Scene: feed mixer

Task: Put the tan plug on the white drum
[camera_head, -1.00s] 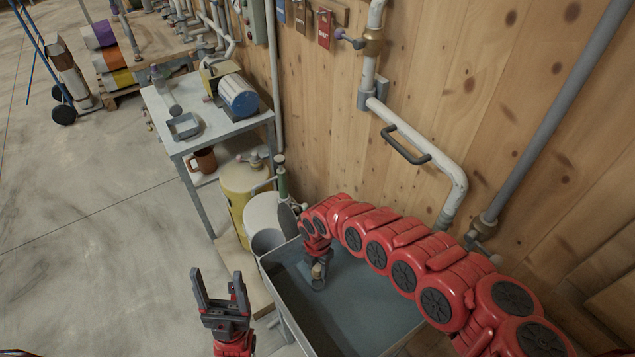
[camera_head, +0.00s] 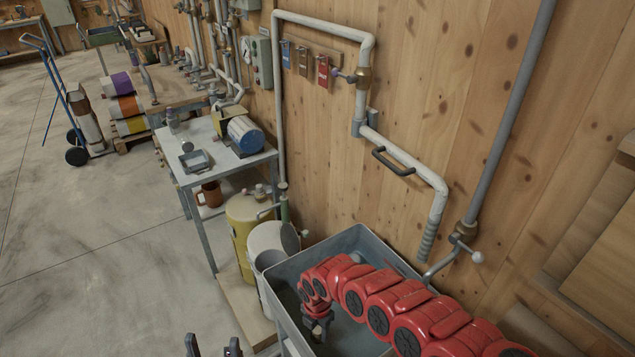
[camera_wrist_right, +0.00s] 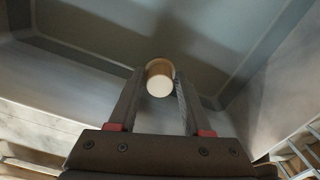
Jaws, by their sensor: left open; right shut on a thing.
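The tan plug (camera_wrist_right: 160,80) shows in the right wrist view as a short cylinder with a pale round end. My right gripper (camera_wrist_right: 158,92) is shut on it, with one finger on each side. In the head view my right gripper (camera_head: 318,330) points down inside the grey basin; the plug cannot be made out clearly there. The white drum (camera_head: 268,240) stands just left of the basin, beside a yellow drum (camera_head: 243,228). Its opening is partly hidden. My left gripper (camera_head: 212,347) is open and empty at the bottom edge, only its fingertips in view.
The grey basin (camera_head: 349,240) has raised walls around my right gripper. A metal table (camera_head: 215,165) with a blue-ended motor (camera_head: 245,136) stands beyond the drums. Pipes and a black handle (camera_head: 393,162) run along the wooden wall.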

